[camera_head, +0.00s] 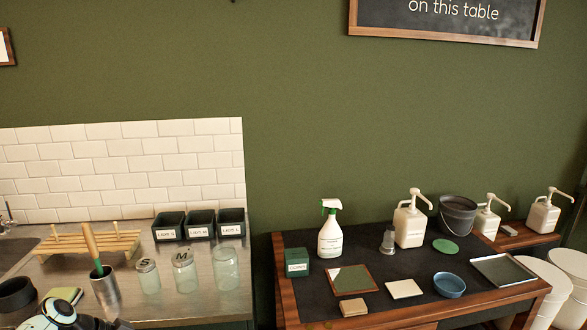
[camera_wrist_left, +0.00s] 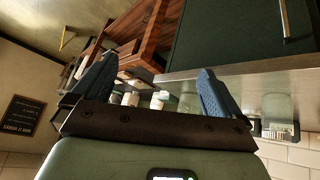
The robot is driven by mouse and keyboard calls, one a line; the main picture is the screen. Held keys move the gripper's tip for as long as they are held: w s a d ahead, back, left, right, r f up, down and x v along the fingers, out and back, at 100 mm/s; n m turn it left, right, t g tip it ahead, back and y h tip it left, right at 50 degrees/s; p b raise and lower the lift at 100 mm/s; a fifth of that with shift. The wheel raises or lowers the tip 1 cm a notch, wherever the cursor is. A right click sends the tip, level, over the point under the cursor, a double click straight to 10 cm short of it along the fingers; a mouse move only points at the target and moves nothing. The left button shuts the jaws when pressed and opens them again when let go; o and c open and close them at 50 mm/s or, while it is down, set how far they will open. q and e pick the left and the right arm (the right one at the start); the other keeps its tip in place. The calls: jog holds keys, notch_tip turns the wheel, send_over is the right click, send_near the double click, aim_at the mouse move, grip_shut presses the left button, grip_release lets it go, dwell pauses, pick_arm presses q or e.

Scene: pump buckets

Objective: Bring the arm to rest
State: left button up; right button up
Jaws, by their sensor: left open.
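In the left wrist view my left gripper (camera_wrist_left: 152,86) is open, its two blue fingertips wide apart with nothing held between them. Behind the fingers, the sideways view shows a dark green cabinet front, a wooden table edge and several jars and bottles farther off. In the head view a white and black part of my left arm shows at the bottom left, in front of the steel counter (camera_head: 205,300). The fingers cannot be made out there. My right gripper is in neither view.
On the counter stand glass jars (camera_head: 226,268), a steel cup (camera_head: 107,293) with a wooden-handled tool, a wooden rack (camera_head: 88,246) and dark bins (camera_head: 200,224). The wooden table (camera_head: 405,312) at right holds pump bottles (camera_head: 411,222), a grey bucket (camera_head: 457,216), a spray bottle (camera_head: 330,237) and trays.

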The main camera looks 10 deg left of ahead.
pick_arm(q)
notch_tip(320, 180, down, 13)
jog(key=w+d+n+g, duration=0.2)
jog(key=w+d+n, duration=0.1)
jog(key=s+d+f+n+g, duration=0.1)
jog(key=s+d+f, duration=0.15)
jog(key=f, duration=0.25)
jog(key=s+d+f+n+y+p, duration=0.1)
jog(key=s+d+f, duration=0.15)
jog(key=f, duration=0.35)
jog(key=s+d+f+n+g, duration=0.1)
jog(key=s+d+f, duration=0.15)
jog(key=f, duration=0.25)
jog(key=s+d+f+n+g, duration=0.1)
jog(key=s+d+f+n, duration=0.1)
jog(key=s+d+f, duration=0.3)
jog(key=s+d+f+n+g+p, duration=0.1)
jog(key=s+d+f+n, duration=0.1)
jog(key=s+d+f, duration=0.4)
jog(key=s+d, duration=0.5)
jog(key=s, duration=0.3)
jog(key=shift+s+p, duration=0.3)
jog(key=shift+s, duration=0.1)
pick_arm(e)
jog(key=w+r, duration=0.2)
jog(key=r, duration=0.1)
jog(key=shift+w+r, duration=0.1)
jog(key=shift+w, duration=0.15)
